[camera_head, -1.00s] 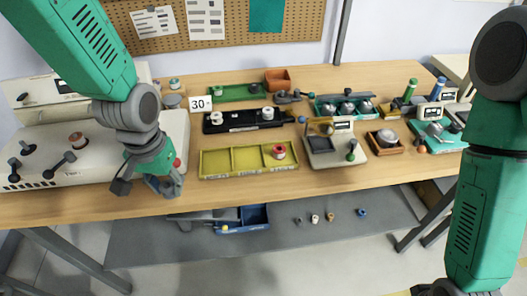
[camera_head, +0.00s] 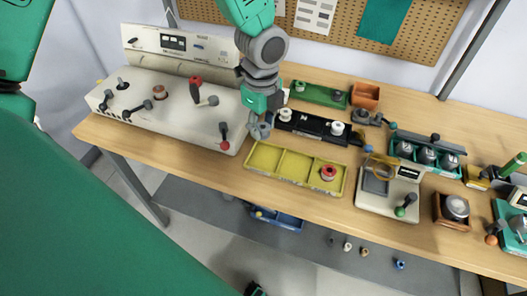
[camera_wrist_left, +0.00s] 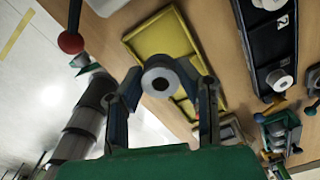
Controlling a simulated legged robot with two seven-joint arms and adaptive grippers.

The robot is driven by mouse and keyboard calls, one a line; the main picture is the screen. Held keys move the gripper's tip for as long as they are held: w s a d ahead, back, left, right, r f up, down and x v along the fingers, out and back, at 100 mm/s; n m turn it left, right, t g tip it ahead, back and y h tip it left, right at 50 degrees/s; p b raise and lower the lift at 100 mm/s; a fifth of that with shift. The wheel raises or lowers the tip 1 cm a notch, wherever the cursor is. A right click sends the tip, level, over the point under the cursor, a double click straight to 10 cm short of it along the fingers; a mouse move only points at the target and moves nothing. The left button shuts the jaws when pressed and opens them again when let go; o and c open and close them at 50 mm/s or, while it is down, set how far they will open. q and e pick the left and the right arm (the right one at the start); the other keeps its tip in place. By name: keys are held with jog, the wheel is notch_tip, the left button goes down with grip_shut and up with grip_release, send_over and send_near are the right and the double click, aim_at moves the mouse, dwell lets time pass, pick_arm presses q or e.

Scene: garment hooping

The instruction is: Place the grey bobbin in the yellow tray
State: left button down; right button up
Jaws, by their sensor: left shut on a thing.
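In the head view, my left gripper (camera_head: 260,130) hangs by the back left corner of the yellow tray (camera_head: 295,165); the bobbin is hard to make out there. The tray has three compartments. The left and middle ones look empty, and the right one holds a red-and-white spool (camera_head: 328,172). In the wrist view, the tray (camera_wrist_left: 160,42) lies beyond the bobbin. My right gripper is not in view.
A black holder (camera_head: 312,126) with pale bobbins stands just behind the tray. A green tray (camera_head: 318,95) is farther back. A white machine (camera_head: 175,90) with levers is on the left. A grey-topped device (camera_head: 385,190) stands on the right. A blue bin (camera_head: 278,218) sits below the table.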

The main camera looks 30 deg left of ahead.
pick_arm(q)
send_over(263, 156)
jog(key=f, duration=0.4)
jog(key=shift+d+f, duration=0.25)
jog(key=shift+d, duration=0.15)
jog(key=shift+d+f, duration=0.3)
jog(key=shift+f, duration=0.1)
notch_tip(263, 156, down, 2)
jog(key=shift+s+a+f+b, duration=0.1)
jog(key=shift+a+f+b, duration=0.05)
jog(key=shift+f+b, duration=0.15)
jog(key=shift+a+f, duration=0.2)
jog(key=shift+f, duration=0.1)
jog(key=shift+a, duration=0.25)
jog(key=c, duration=1.2)
grip_release()
jog(key=shift+d+r, duration=0.1)
jog(key=shift+d, duration=0.25)
jog(key=shift+r, duration=0.25)
notch_tip(263, 156, up, 12)
jog(key=shift+f+p, duration=0.25)
jog(key=shift+p, duration=0.3)
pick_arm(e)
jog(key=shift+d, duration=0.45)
pick_arm(q)
jog(key=shift+a, duration=0.2)
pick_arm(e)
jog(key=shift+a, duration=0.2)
